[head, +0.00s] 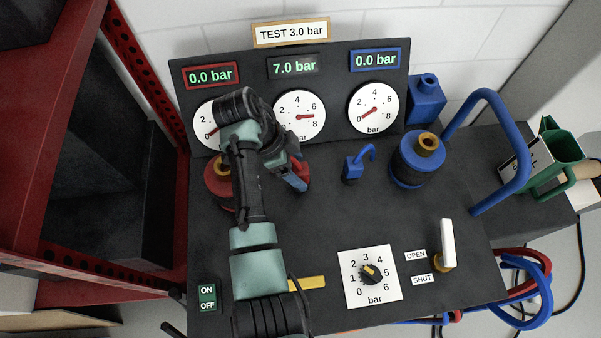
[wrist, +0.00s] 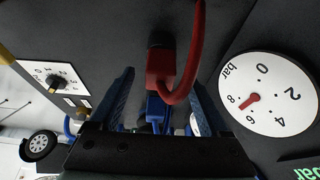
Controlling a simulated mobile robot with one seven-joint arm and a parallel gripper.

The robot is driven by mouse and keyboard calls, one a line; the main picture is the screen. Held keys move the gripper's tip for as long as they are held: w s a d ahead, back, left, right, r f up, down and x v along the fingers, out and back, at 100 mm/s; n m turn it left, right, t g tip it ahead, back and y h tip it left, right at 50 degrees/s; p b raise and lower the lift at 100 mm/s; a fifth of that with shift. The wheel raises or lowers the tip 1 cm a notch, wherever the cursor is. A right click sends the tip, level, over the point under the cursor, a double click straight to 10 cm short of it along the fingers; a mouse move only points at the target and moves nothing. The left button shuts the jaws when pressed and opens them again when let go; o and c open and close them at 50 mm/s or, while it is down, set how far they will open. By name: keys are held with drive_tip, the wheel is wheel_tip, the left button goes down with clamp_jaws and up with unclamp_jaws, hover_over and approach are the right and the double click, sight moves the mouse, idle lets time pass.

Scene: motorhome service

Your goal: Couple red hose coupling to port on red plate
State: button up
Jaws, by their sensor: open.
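The red hose coupling, a small red block with a curved red hose, stands on the dark bench. It shows in the wrist view (wrist: 158,66), and partly behind my gripper in the head view (head: 303,170). My gripper (wrist: 162,76) is open, its blue fingers on either side of the coupling with gaps visible. In the head view my gripper (head: 295,182) is low over the bench. The red round fitting with a brass port (head: 214,186) stands to the left, largely hidden behind my arm. I cannot make out its plate clearly.
A blue coupling (head: 353,168) and a blue fitting with a brass port (head: 407,172) stand to the right. The gauge panel (head: 335,70) rises behind. A pressure dial (head: 370,275) and white-handled valve (head: 447,245) are at the front. The bench between is clear.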

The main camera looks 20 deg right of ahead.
drive_tip(key=shift+x, duration=1)
drive_tip(key=shift+r, duration=0.1)
drive_tip(key=shift+c, duration=0.2)
clamp_jaws()
